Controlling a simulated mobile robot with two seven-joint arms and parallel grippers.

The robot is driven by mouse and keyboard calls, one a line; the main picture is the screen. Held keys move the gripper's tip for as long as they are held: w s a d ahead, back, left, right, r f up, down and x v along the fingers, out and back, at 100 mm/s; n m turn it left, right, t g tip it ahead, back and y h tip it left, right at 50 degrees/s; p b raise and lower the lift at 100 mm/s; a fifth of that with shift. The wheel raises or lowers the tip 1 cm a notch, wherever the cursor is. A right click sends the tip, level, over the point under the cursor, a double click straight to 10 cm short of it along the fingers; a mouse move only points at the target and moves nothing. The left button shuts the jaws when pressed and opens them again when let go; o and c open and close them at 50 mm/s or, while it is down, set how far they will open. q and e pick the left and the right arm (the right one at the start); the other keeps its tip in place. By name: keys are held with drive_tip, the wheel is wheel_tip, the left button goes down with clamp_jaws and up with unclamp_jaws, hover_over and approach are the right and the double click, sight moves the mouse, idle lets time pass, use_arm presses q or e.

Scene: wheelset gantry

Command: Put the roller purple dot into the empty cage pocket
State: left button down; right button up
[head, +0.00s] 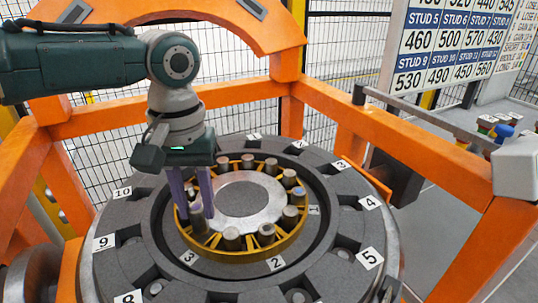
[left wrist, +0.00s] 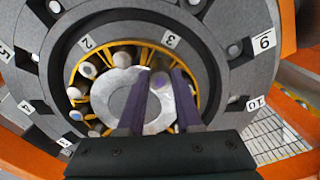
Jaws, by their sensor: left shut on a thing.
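My left gripper (head: 199,205) points down over the left side of the yellow cage (head: 290,240). Its purple fingers are shut on a grey roller (head: 198,219). In the left wrist view the roller's pale end with a purple dot (left wrist: 161,84) shows between the fingertips (left wrist: 160,72). The roller looks about upright; whether its lower end is inside the cage cannot be told. Several other rollers (head: 232,239) stand in cage pockets around the ring. A gap without a roller, seemingly the empty pocket (left wrist: 146,55), shows between labels 2 and 3. My right gripper is not in view.
The cage sits in a grey round housing (head: 120,240) with numbered labels and recesses. A light disc (head: 245,198) fills the cage's centre. Orange gantry beams (head: 385,150) surround the housing. A rail and a table with coloured items (head: 503,131) stand at the right.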

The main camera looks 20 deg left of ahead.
use_arm(q)
drive_tip(key=shift+p, duration=0.35)
idle(0.4)
drive_tip(key=shift+f+b, duration=0.4)
drive_tip(key=shift+f, duration=0.2)
idle(0.3)
drive_tip(key=shift+r+p, duration=0.35)
drive_tip(key=shift+p, duration=0.25)
drive_tip(key=shift+p, duration=0.65)
idle(1.4)
drive_tip(key=shift+f, duration=0.35)
idle(0.4)
